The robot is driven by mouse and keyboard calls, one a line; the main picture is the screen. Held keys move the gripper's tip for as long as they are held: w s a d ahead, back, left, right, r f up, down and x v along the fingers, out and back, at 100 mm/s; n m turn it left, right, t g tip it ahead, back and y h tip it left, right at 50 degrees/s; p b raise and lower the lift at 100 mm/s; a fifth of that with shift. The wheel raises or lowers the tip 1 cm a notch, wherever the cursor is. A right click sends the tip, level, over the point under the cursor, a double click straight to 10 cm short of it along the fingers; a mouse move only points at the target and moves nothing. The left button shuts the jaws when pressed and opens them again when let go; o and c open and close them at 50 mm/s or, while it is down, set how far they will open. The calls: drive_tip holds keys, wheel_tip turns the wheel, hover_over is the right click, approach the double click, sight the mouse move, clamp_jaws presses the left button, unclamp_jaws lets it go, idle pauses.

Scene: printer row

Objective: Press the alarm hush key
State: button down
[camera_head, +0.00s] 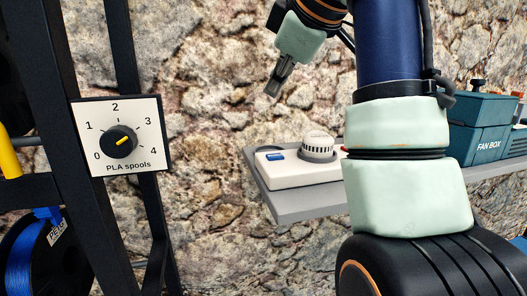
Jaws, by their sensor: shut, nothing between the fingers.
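A white box (290,180) lies on a grey shelf against the stone wall. It carries a round slotted dome (318,146), which looks like a sounder, and a small blue key (276,156) on its left part. I cannot read any label on the blue key, so I cannot tell for sure that it is the alarm hush key. The right end of the box is hidden behind my arm. My gripper (274,88) is shut and empty, pointing down, above the blue key in the picture and clear of the box.
The grey shelf (285,213) runs right behind my arm, to a teal fan box (477,140). A dial panel (118,135) marked PLA spools hangs on a black rack at left. A blue spool (25,260) sits in the rack. The space before the wall is free.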

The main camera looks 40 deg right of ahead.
sight(276, 157)
drive_tip(key=shift+s, duration=0.2)
wheel_tip(276, 157, down, 9)
drive_tip(key=b, duration=0.8)
drive_tip(key=shift+b, duration=0.4)
idle(0.7)
drive_tip(key=shift+f+b, duration=0.4)
drive_tip(key=shift+b, duration=0.05)
drive_tip(key=shift+f+b, duration=0.35)
idle(0.4)
drive_tip(key=shift+r+p, duration=0.8)
